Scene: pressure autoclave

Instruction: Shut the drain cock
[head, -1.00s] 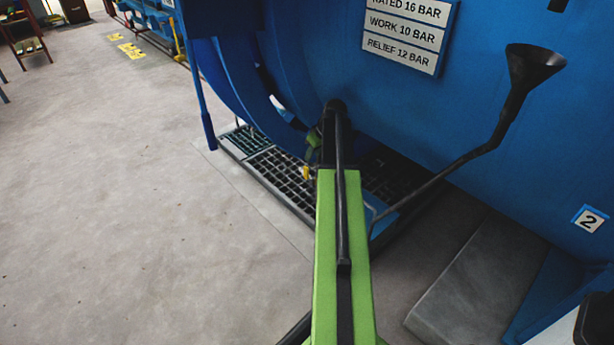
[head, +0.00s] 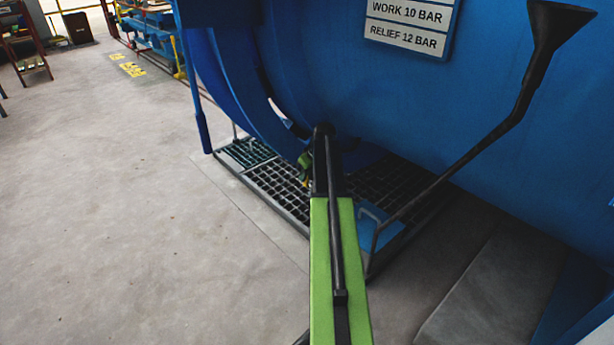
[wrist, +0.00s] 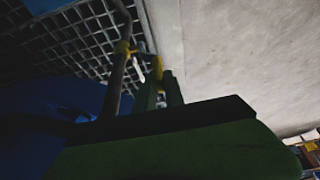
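The drain cock (wrist: 122,47) shows in the wrist view as a yellow fitting on a thin pipe beneath the blue vessel. A yellow piece (wrist: 157,69), which looks like its handle, is just to the right. My gripper (wrist: 163,82) has its dark fingers close to this yellow piece; a narrow gap shows between them. I cannot tell whether they touch or grip it. In the head view my gripper (head: 305,165) is mostly hidden behind my arm, low beside the vessel. Only a speck of yellow shows there, and the cock itself is hidden.
The blue vessel (head: 400,110) rises on the right, with a pressure sign (head: 408,25). A dark grating (head: 285,190) with a raised rim lies below it. A black funnel on a slanting pipe (head: 480,150) stands at right. The floor (head: 130,200) at left is clear.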

